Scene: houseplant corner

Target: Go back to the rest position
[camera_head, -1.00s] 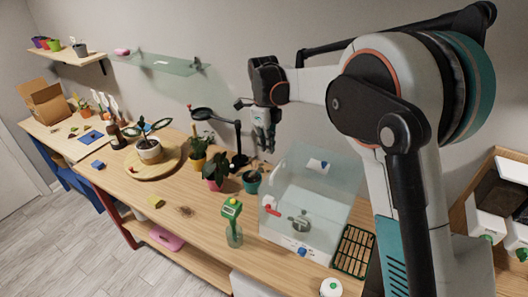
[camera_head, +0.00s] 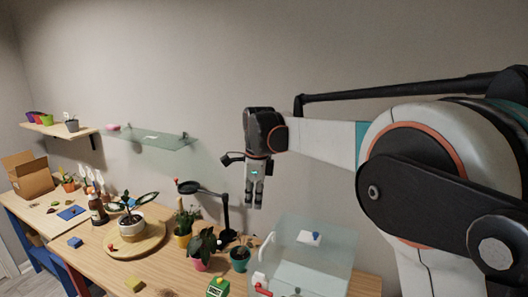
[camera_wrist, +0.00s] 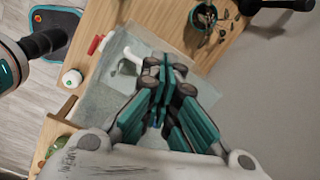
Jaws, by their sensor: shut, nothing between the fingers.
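My gripper (camera_head: 254,194) hangs from my raised arm, fingers pointing down, in front of the grey wall and above the workbench. Its fingers are together with nothing between them. In the wrist view my gripper (camera_wrist: 160,112) shows its teal fingers closed above the clear box. The clear box (camera_head: 318,262) stands on the bench below and to the right of my gripper in the head view; its lower part is cut off by the frame.
Potted plants (camera_head: 203,250) and a black lamp-like stand (camera_head: 224,212) stand below my gripper. A round wooden board (camera_head: 140,247) holds a white pot. A glass shelf (camera_head: 150,138) is on the wall at left. The wall space around my gripper is free.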

